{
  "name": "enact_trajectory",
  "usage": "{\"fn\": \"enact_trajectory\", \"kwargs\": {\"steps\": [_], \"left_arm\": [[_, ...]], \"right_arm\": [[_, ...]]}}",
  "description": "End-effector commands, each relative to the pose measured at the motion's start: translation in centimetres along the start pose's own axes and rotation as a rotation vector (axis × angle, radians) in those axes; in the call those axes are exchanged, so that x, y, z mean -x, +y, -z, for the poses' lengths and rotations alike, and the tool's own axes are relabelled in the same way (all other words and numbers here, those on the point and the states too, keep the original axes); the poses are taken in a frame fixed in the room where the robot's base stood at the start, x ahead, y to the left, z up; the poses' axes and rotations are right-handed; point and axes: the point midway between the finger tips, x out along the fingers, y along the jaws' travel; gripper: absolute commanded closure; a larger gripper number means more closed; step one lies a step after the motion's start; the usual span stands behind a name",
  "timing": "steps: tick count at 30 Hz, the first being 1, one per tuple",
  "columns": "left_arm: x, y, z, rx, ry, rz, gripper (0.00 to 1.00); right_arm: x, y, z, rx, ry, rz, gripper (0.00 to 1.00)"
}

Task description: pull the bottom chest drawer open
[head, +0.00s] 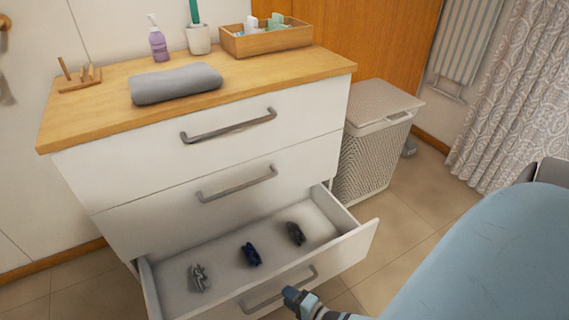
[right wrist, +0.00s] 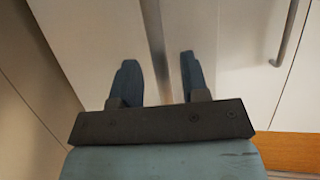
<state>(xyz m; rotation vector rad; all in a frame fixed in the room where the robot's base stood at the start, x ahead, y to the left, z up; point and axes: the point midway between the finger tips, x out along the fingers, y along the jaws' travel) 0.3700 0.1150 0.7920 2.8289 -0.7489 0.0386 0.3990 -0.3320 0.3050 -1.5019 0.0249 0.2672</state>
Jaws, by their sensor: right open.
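The white chest (head: 205,140) stands in the head view with its bottom drawer (head: 360,245) pulled out and its inside showing. The grey bar handle (head: 262,296) of that drawer is on its front, low in the picture. My right gripper (head: 291,294) is at the right part of this handle, partly cut off by the lower edge. In the right wrist view my right gripper (right wrist: 158,80) is open, with a grey strip (right wrist: 158,50) running between its two blue fingers. I cannot tell whether the fingers touch it. My left gripper is not in view.
The upper drawers are shut. A folded grey towel (head: 175,83), a bottle (head: 157,42) and a wooden tray (head: 268,40) are on top. A woven hamper (head: 372,150) stands right of the chest.

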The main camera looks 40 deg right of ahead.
Motion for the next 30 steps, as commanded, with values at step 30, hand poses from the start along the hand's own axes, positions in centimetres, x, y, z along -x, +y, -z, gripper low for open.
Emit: {"fn": "enact_trajectory", "kwargs": {"steps": [30], "left_arm": [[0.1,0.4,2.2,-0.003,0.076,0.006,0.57]], "right_arm": [[5.1,0.0,0.0,0.001,0.0,0.0,0.58]]}}
